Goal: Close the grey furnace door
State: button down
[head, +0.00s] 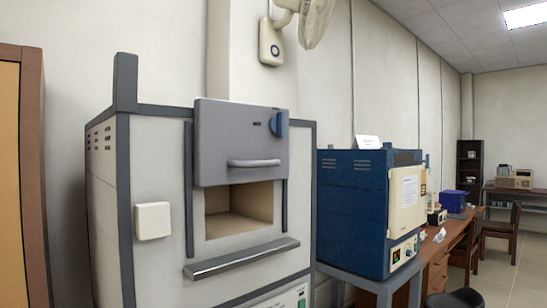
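The grey furnace (155,215) stands at the left centre of the head view, with a pale body and dark grey edge frame. Its grey door (225,140) is raised, so the chamber opening (240,208) shows below it with a tan lining. The door has a horizontal handle (254,163) near its lower edge and a blue knob (281,124) at its upper right. A grey ledge (243,259) juts out below the opening. My gripper is not in view.
A blue furnace (350,210) stands on a grey stand to the right. Beyond it are a wooden desk (440,254), chairs (500,230) and a dark shelf. A wooden cabinet edge (33,180) is at the far left. Open floor (515,280) shows at the right.

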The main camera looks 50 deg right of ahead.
aim_at(234, 142)
jog(key=k, duration=0.9)
jog(key=z, duration=0.25)
jog(key=i, duration=1)
jog(key=z, duration=0.3)
